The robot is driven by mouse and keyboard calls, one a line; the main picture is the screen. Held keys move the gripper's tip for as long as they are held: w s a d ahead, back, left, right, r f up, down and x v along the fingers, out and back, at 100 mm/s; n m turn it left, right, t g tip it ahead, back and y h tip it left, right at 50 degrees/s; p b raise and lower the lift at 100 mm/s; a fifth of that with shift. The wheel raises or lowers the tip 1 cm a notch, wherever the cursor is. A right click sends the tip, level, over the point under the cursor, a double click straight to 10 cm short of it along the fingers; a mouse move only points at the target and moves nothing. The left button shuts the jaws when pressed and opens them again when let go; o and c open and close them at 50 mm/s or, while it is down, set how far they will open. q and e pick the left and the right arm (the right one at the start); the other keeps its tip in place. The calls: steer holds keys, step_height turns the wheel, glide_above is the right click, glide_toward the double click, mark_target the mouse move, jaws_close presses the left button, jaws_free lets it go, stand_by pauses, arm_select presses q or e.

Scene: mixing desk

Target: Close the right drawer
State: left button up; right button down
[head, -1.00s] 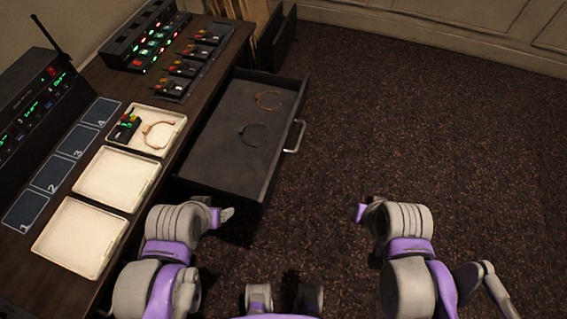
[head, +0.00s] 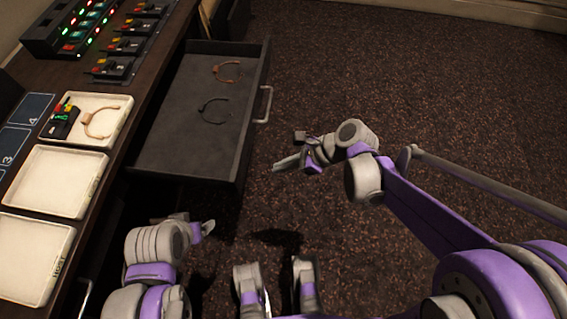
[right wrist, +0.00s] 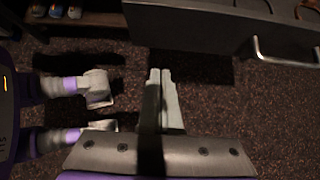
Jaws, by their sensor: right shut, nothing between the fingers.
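The right drawer (head: 165,130) is pulled far out from the dark desk, with an orange headset (head: 228,72) and a black headset (head: 213,110) inside. Its metal handle (head: 263,104) is on the front panel. In the right wrist view the drawer's dark wall (right wrist: 185,27) and handle (right wrist: 284,52) show at the top. My right gripper (head: 287,161) is shut and empty, in front of the drawer near its front corner and apart from it. My left gripper (head: 208,227) is below the drawer in the picture, by the desk; its finger opening is unclear.
The desk (head: 150,60) runs along the left, with white trays (head: 68,180) and control boxes (head: 115,68) on top. Another handle (head: 84,298) shows low on the desk's front. A dark box-like part (head: 231,20) stands beyond the drawer. The carpet to the right is clear.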

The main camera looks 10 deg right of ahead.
mark_target(243, 173)
steer(key=a+f, duration=0.1)
steer(key=a, duration=0.1)
steer(key=w+a+f+b, duration=0.1)
steer(key=a, duration=0.2)
steer(key=a+f, duration=0.2)
steer(key=shift+w+a+f, duration=0.1)
steer(key=shift+w+a, duration=0.05)
steer(key=shift+w, duration=0.25)
steer(key=shift+w+a, duration=0.15)
steer(key=shift+a, duration=0.15)
steer(key=shift+a, duration=0.1)
steer(key=w+a, duration=0.3)
steer(key=a, duration=0.8)
steer(key=w+a, duration=0.3)
steer(key=a, duration=0.8)
steer(key=w+a, duration=0.2)
steer(key=a, duration=0.9)
steer(key=shift+w, duration=0.4)
steer(key=shift+a, duration=0.15)
